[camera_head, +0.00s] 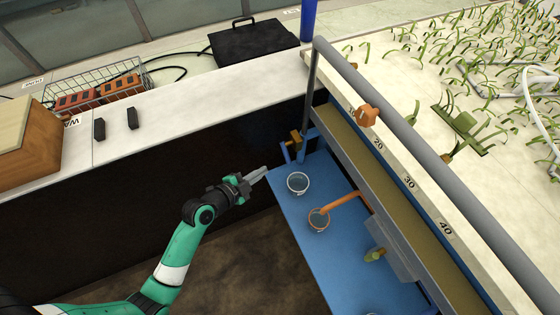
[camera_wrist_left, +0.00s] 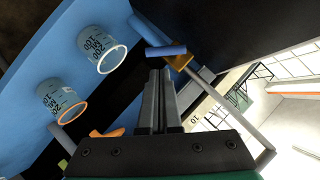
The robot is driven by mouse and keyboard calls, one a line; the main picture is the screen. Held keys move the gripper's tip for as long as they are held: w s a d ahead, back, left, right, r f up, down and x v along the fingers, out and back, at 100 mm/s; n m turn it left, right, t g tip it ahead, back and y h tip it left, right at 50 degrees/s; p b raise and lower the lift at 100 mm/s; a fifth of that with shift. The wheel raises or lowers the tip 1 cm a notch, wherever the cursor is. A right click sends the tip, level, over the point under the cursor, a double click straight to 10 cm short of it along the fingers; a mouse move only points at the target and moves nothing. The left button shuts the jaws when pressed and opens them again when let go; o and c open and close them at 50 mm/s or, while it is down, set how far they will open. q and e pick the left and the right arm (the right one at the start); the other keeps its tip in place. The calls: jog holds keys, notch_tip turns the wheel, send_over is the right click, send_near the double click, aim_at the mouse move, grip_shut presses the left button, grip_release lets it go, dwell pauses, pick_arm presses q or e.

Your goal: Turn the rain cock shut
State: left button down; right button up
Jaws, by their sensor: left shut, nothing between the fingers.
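A brass-coloured cock (camera_head: 295,139) with blue parts stands at the far end of the blue bench, by the rail's post. In the left wrist view its brass body (camera_wrist_left: 180,62) and a blue bar (camera_wrist_left: 166,51) show just beyond my fingertips. My left gripper (camera_head: 264,172) is shut and empty, in front and left of this cock. Its fingers (camera_wrist_left: 160,75) show together in the left wrist view. I see a gap to the cock in the head view; contact is hard to judge. No label marks which fitting is the rain cock. My right gripper is not in view.
Two clear measuring cups stand on the blue bench (camera_head: 290,215): a white-rimmed one (camera_head: 298,183) and an orange-rimmed one (camera_head: 318,219) under an orange spout (camera_head: 345,203). A green-brass fitting (camera_head: 374,255) is nearer.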

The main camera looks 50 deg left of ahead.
pick_arm(q)
jog(key=b+x, duration=0.3)
jog(key=x, duration=0.6)
jog(key=shift+w+f, duration=0.2)
jog(key=shift+w, duration=0.2)
jog(key=shift+d, duration=0.1)
jog(key=shift+f+b, duration=0.2)
jog(key=shift+b, duration=0.4)
jog(key=shift+m, duration=0.3)
jog(key=m+t+y+b, duration=0.1)
jog(key=b, duration=0.2)
jog(key=a+f+m+t+y+b, duration=0.1)
jog(key=b, duration=0.2)
jog(key=a+f+m+t+b, duration=0.1)
jog(key=m+b, duration=0.1)
jog(key=b, duration=0.1)
jog(key=shift+w+f+y, duration=0.25)
jog(key=shift+w+y, duration=0.05)
jog(key=shift+y, duration=0.1)
jog(key=shift+a+f, duration=0.1)
jog(key=shift+a, duration=0.1)
